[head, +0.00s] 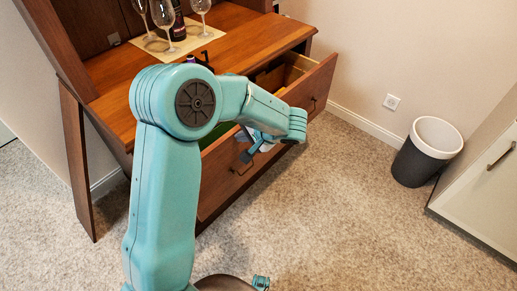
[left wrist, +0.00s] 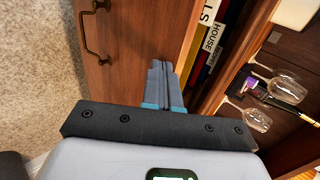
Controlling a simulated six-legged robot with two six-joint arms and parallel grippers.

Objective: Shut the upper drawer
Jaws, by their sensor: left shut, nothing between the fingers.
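The upper drawer is pulled out of the brown wooden hutch; its front panel (head: 318,90) stands clear of the cabinet. Two dark handles sit on that front, and one handle (left wrist: 92,30) shows in the left wrist view. My left gripper (head: 250,152) is at the outer side of the drawer front, near its middle. In the left wrist view the left gripper (left wrist: 163,66) has its fingers together and empty, over the brown drawer front (left wrist: 130,50) near its top edge. I cannot tell whether they touch it. My arm hides part of the drawer. My right gripper is not seen.
Books or folders (left wrist: 212,38) stand inside the drawer. Wine glasses (head: 163,14) and a dark bottle (head: 177,22) stand on a mat on the hutch top (head: 250,42). A grey bin (head: 425,155) and a white cabinet (head: 485,185) are at right. The carpet between is clear.

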